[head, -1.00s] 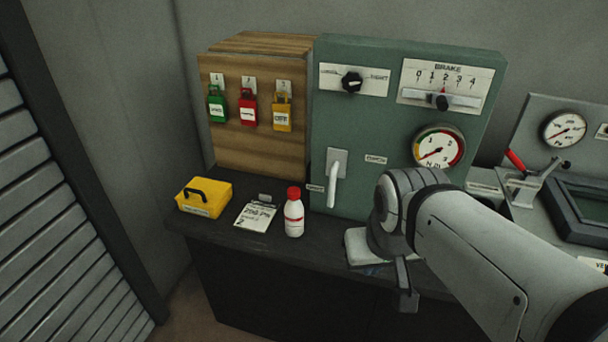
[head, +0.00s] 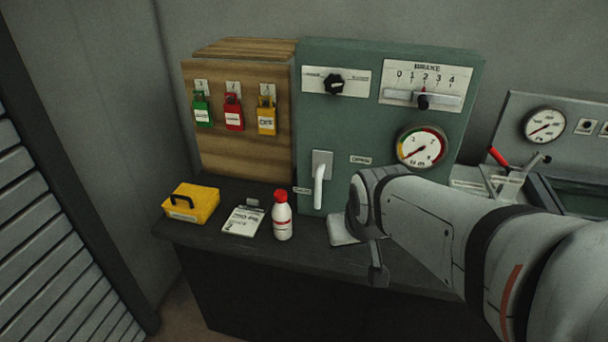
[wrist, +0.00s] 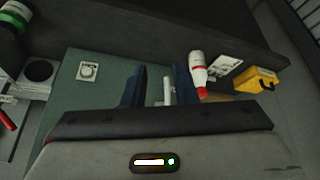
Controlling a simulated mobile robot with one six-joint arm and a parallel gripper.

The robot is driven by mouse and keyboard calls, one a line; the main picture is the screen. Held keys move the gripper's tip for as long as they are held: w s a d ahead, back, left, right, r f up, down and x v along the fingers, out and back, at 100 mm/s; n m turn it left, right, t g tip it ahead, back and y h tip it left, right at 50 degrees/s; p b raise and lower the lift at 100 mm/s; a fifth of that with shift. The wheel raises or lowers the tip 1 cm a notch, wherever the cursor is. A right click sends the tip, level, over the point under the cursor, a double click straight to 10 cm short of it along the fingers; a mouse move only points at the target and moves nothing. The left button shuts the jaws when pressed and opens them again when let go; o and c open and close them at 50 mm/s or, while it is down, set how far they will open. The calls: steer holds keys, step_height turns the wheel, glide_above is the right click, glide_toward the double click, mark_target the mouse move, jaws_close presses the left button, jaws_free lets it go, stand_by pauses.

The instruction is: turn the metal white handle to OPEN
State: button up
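The white handle (head: 319,187) hangs down from its light plate (head: 322,162) on the front of the green panel (head: 350,128). A small label (head: 302,190) is at its lower left and another label (head: 361,159) at its right; I cannot read either for certain. In the wrist view the handle (wrist: 167,91) shows between the two dark fingers of my gripper (wrist: 160,74). The fingers are apart, and the handle is nearer the right one. I cannot tell how far beyond the fingertips it is. In the head view my arm hides most of my gripper.
A white bottle with a red cap (head: 282,218), a notepad (head: 243,219) and a yellow box (head: 190,203) stand on the dark counter left of my arm. A black knob (head: 334,84), brake slider (head: 423,100) and gauge (head: 421,147) are on the panel. Coloured padlocks (head: 233,113) hang at left.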

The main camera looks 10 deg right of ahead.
steer(key=shift+o, duration=1.1)
steer(key=w+d+f+t+b, duration=0.1)
steer(key=w+f, duration=0.3)
steer(key=w, duration=0.4)
steer(key=w+d+f+n+t+b, duration=0.1)
steer(key=w+f+t, duration=0.2)
steer(key=w, duration=0.6)
steer(key=shift+w+d+f+t, duration=0.2)
steer(key=shift+f+t, duration=0.2)
steer(key=shift+t, duration=0.4)
steer(key=t+y, duration=0.1)
steer(key=t, duration=0.1)
glide_toward(319, 198)
steer(key=w+f+t+y, duration=0.1)
steer(key=w, duration=0.2)
steer(key=w+f+t+y, duration=0.1)
steer(key=w+f+t, duration=0.1)
steer(key=w+f+n+t, duration=0.1)
steer(key=w, duration=0.2)
steer(key=shift+w+a+f+t+y, duration=0.15)
steer(key=shift+w+f+t+y, duration=0.1)
steer(key=shift+w+t+y, duration=0.15)
steer(key=shift+w+a+f+p, duration=0.15)
steer(key=shift+w+p, duration=0.2)
steer(key=shift+w, duration=0.25)
steer(key=shift+c, duration=0.6)
jaws_close()
